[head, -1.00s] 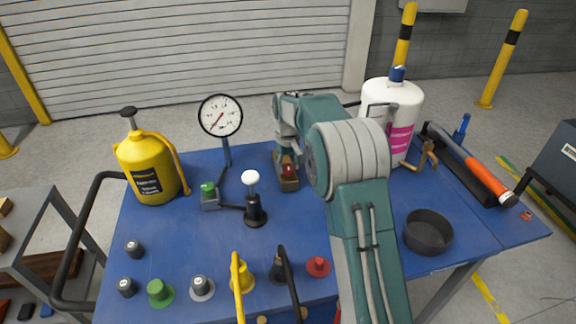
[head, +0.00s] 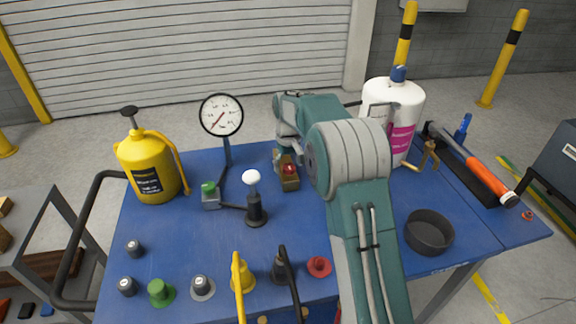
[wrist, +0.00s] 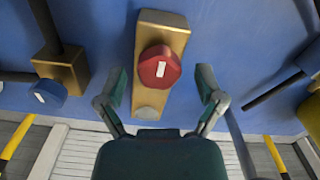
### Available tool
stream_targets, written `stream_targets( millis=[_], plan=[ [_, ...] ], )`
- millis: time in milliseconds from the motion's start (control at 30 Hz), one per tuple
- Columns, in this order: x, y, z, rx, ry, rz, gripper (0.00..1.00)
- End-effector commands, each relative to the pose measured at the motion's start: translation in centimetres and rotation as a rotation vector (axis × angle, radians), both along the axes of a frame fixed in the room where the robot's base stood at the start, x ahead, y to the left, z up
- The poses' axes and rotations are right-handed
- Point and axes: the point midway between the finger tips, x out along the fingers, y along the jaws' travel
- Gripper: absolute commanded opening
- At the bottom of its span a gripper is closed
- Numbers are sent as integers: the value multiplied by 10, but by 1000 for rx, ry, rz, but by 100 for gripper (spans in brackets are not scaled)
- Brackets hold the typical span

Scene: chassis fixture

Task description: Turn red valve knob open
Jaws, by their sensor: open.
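The red valve knob (wrist: 158,67) sits on a brass block (wrist: 160,26) in the wrist view, with a small white mark on its face. In the head view the red knob (head: 289,169) is on its brass block (head: 291,183) near the middle of the blue table. My gripper (wrist: 161,82) is open, with one finger on each side of the knob in the wrist view and a gap on both sides. In the head view my arm hides most of the gripper.
The blue table (head: 355,255) also holds a gauge (head: 221,115), a green knob (head: 208,188), a white-topped lever (head: 252,178), a yellow pump can (head: 147,165), a white bottle (head: 399,102) and a dark round pan (head: 428,232). Several knobs and two handles line the front edge.

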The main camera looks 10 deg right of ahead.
Motion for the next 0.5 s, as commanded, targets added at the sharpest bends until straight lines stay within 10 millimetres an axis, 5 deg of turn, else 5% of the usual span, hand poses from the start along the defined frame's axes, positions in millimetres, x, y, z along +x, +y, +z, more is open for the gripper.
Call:
stream_targets(
  millis=[167, 500],
  plan=[
    [1, 0, 16, 0, -4, 0, 87],
    [2, 1, 85, -1, -4, 0, 87]
  ],
)
